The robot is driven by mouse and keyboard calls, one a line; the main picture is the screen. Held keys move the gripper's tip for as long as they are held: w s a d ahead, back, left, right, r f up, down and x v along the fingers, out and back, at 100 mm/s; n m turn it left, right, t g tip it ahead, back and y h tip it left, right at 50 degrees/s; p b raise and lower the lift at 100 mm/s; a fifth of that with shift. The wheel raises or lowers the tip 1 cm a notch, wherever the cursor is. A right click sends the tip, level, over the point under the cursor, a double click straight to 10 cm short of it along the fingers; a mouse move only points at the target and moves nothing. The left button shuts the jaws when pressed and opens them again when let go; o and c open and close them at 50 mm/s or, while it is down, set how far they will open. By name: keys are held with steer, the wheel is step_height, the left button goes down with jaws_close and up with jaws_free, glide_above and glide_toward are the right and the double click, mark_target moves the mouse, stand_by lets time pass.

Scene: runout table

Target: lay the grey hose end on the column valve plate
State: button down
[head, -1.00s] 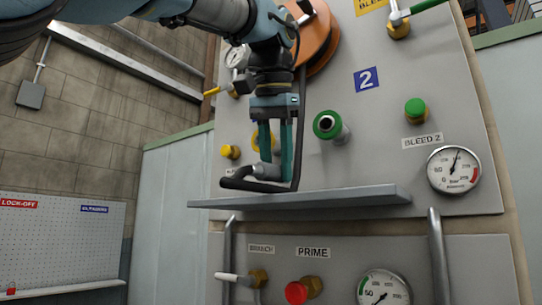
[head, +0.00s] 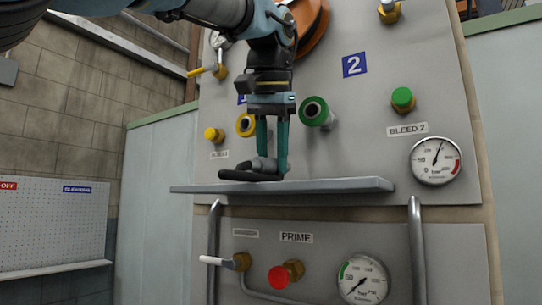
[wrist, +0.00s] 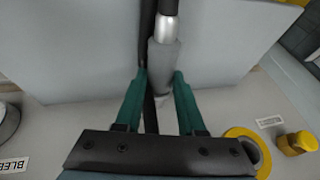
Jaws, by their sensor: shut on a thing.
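My gripper (head: 270,168) points down and is shut on the grey hose end (head: 262,163), just above or at the ledge below; contact is unclear. In the wrist view, the grey sleeve of the hose end (wrist: 164,65) lies between the green fingers, with a bright metal part (wrist: 167,28) beyond. Black hose (head: 240,175) bends out to the left, low over the ledge. The grey valve plate (head: 370,150) stands upright behind, carrying valves and couplings. A flat grey ledge (head: 330,187) juts out from it under my gripper.
A green coupling (head: 316,112) and a yellow coupling (head: 245,124) stick out close beside my fingers. A gauge (head: 436,161) and green knob (head: 403,99) are to the right. Below the ledge are upright handles (head: 417,250), a red knob (head: 281,277) and a white-handled valve (head: 217,261).

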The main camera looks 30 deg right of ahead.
steer(key=shift+f+b, duration=0.6)
steer(key=shift+f, duration=0.15)
stand_by(0.3)
steer(key=shift+c, duration=2.4)
jaws_free()
steer(key=shift+o, duration=0.2)
steer(key=shift+s+f, duration=0.1)
steer(key=p+v, duration=0.1)
steer(key=v, duration=1)
